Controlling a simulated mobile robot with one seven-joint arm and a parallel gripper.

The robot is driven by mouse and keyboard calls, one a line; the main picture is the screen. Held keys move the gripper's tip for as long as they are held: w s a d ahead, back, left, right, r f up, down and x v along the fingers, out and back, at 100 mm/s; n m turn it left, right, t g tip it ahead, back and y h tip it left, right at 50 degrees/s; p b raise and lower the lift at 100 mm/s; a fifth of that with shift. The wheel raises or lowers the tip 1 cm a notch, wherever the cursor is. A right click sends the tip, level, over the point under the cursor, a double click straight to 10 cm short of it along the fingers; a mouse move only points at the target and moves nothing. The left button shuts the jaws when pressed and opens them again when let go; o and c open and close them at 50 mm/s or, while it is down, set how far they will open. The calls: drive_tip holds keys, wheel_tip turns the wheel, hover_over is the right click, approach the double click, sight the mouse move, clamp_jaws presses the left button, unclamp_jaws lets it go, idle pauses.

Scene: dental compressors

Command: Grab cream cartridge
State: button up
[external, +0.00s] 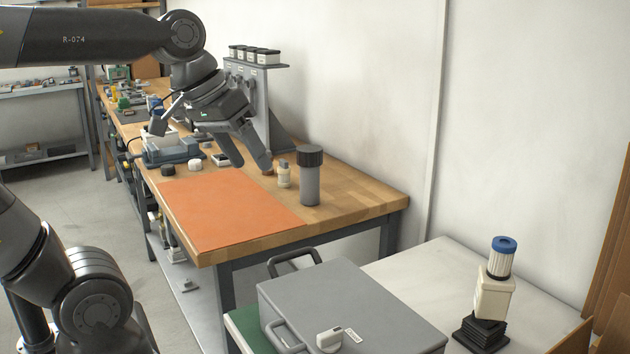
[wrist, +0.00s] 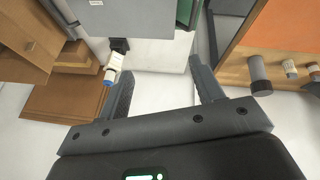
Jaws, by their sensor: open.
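A cream cartridge-like body (external: 495,295) stands upright on a black ribbed base (external: 481,333) on the white surface at the right. A white ribbed piece with a blue cap (external: 503,250) sits on top of it. In the wrist view the cream body (wrist: 113,63) shows at the left, close beside the left finger in the picture but outside the jaws; its depth is unclear. My gripper (external: 211,146) appears over the wooden bench in the external view, far left of the cartridge. Its fingers (wrist: 161,68) are spread and empty.
A grey case (external: 345,300) with handles lies between the bench and the cartridge. On the wooden bench are an orange mat (external: 225,210), a grey cylinder with a dark lid (external: 310,185) and a small cream bottle (external: 284,175). Cardboard (external: 608,260) stands at the far right. White surface around the cartridge is clear.

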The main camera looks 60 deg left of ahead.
drive_tip(key=w+a+r+n+t+h, duration=0.2)
drive_tip(key=w+a+n+t+h, duration=0.3)
drive_tip(key=w+a+n, duration=1.65)
drive_tip(key=a+f+n+t+y, duration=0.2)
drive_tip(key=a+n+t+y, duration=0.3)
drive_tip(key=a, duration=1.1)
drive_tip(key=a+f+n+t+y, duration=0.1)
drive_tip(key=a+n+t, duration=0.2)
drive_tip(key=a+n, duration=0.85)
drive_tip(key=m, duration=0.5)
approach(282, 167)
drive_tip(key=shift+a+r, duration=0.2)
drive_tip(key=shift+r, duration=0.2)
drive_tip(key=shift+w+f, duration=0.1)
drive_tip(key=shift+f, duration=0.25)
drive_tip(key=w, duration=1)
drive_tip(key=shift+w+d, duration=0.15)
drive_tip(key=shift+w, duration=0.15)
